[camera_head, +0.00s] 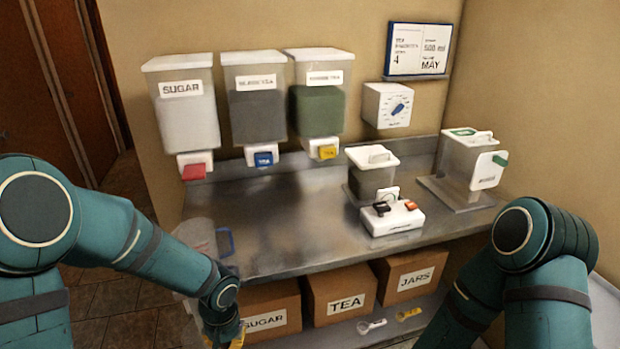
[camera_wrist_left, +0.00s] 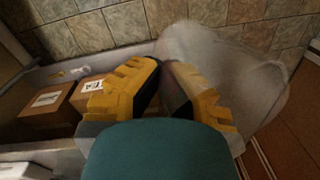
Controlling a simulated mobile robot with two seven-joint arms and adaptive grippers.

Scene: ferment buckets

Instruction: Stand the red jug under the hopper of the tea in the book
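Three hoppers hang on the wall: a white-filled SUGAR hopper (camera_head: 187,115) with a red tap, a dark-filled hopper (camera_head: 257,112) with a blue tap, and a green-filled hopper (camera_head: 318,108) with a yellow tap. The last two labels are blurred. A clear jug with a blue handle (camera_head: 226,241) stands at the counter's left end, partly behind my left arm. My left gripper (camera_head: 238,338) is low before the counter. In the left wrist view its yellow fingers (camera_wrist_left: 163,85) are close together beside a clear jug (camera_wrist_left: 228,70); a dark reddish strip shows between them. My right gripper is out of view.
A wall board (camera_head: 419,48) carries small text, partly unreadable. A dial box (camera_head: 388,105), a lidded container (camera_head: 373,178), a white scale-like device (camera_head: 391,217) and another machine (camera_head: 470,165) occupy the right. Boxes (camera_head: 341,293) sit below. The counter (camera_head: 285,215) under the hoppers is clear.

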